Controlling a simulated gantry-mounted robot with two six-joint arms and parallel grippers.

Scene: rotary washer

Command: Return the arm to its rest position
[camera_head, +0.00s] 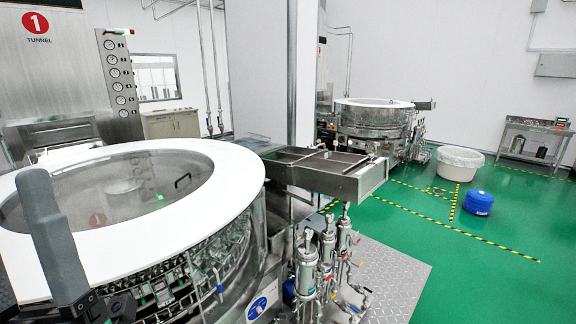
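My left gripper (20,225) is at the lower left, its dark grey fingers pointing up and spread apart. One finger stands in front of the white ring of the rotary washer (232,168); the other is cut off by the left edge. I see nothing held between them. The fingers hide part of the washer's near left rim. Whether the gripper touches the washer, I cannot tell. My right gripper is not in view.
A steel tray (366,180) juts from the washer's right side, above metal filter housings (327,240). A second washer (374,120), a white tub (460,160) and a blue container (478,203) stand farther back. Green floor (500,270) is clear at the right.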

